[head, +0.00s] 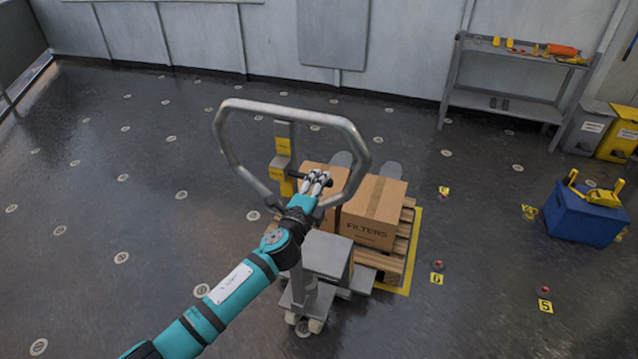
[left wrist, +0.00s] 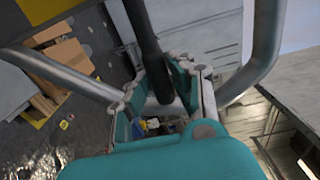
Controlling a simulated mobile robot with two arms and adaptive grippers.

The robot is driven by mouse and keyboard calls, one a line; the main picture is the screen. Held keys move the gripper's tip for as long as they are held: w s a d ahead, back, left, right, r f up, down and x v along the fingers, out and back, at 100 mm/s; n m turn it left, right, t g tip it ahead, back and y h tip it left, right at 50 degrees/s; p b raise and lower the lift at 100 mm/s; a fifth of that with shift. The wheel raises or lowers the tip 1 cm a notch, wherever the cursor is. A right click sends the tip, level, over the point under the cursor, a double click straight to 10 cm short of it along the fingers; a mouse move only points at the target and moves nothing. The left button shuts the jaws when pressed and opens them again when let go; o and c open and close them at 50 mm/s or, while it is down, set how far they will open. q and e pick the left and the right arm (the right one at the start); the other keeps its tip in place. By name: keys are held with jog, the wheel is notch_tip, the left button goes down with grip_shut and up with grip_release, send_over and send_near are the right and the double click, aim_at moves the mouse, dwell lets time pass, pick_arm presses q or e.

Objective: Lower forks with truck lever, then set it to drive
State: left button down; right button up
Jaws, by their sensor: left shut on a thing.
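The grey pallet truck (head: 327,255) stands mid-floor with its big loop handle (head: 352,130) raised toward me. Yellow label plates (head: 283,146) sit on a post inside the loop. The dark truck lever (head: 326,180) sticks out beside the post; its position mark cannot be read. My left gripper (head: 316,182) is shut on the lever. In the left wrist view the dark lever (left wrist: 148,40) runs between the fingers of my left gripper (left wrist: 163,92). My right gripper is out of view.
A wooden pallet (head: 402,245) with cardboard boxes (head: 376,210), one marked FILTERS, sits over the forks within a yellow floor outline (head: 412,262). A blue crate (head: 585,215), numbered floor markers (head: 545,306) and a grey shelf (head: 505,105) are at right. The left floor is clear.

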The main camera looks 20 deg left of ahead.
pick_arm(q)
jog(key=r+n+p, duration=0.1)
jog(key=n, duration=0.1)
jog(key=r+n+p, duration=0.1)
jog(key=r+n, duration=0.1)
jog(key=shift+a+r+n, duration=0.2)
jog(key=shift+a+n, duration=0.1)
jog(key=shift+a, duration=0.05)
jog(key=c, duration=1.2)
grip_release()
jog(key=shift+o, duration=0.2)
jog(key=s, duration=1.2)
jog(key=shift+a, duration=0.35)
